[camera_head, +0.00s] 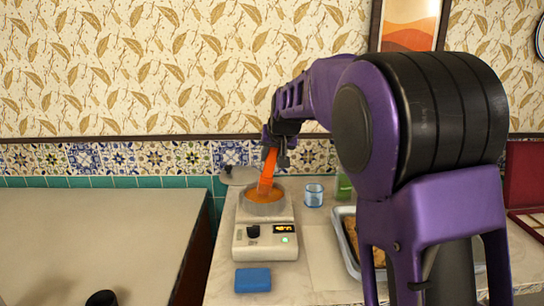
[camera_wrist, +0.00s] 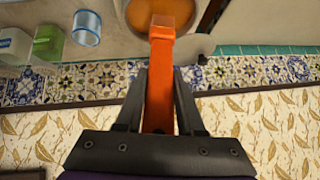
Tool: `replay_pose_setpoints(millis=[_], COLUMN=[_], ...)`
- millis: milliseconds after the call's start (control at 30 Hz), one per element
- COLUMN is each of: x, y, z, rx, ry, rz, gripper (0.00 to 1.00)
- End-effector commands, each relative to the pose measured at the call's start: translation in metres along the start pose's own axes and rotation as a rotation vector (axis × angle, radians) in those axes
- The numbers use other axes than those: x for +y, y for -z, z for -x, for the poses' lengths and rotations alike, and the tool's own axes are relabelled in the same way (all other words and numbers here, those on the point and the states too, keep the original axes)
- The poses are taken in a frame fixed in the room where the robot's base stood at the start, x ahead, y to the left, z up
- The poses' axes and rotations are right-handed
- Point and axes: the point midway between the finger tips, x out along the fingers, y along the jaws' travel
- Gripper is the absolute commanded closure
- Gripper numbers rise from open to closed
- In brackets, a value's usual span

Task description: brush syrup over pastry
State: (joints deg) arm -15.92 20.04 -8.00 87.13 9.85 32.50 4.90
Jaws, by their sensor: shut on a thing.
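My gripper (camera_head: 276,156) is shut on an orange brush (camera_head: 267,172), which points down and slightly left. The brush's lower end reaches into a round metal pot (camera_head: 263,209) with orange syrup (camera_head: 252,195); whether it touches the syrup is hard to tell. In the wrist view the brush (camera_wrist: 161,75) stands between the fingers of my gripper (camera_wrist: 160,95), with the syrup (camera_wrist: 140,12) at the top edge. The pastry (camera_head: 352,236) lies in a pale tray (camera_head: 341,235) at the right, mostly hidden behind my arm.
The pot stands on a white hotplate (camera_head: 265,240) with a lit display. A blue sponge (camera_head: 253,279) lies before it. A blue-and-white cup (camera_head: 314,195) and a green item (camera_head: 344,187) stand to the right. The left counter (camera_head: 90,235) is largely clear.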

Motion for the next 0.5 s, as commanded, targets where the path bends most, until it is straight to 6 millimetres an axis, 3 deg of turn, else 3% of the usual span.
replay_pose_setpoints(millis=[500], x=[-0.008], y=[0.030], z=[0.036], rx=[0.004], ry=[0.001], rz=[0.000], gripper=[1.00])
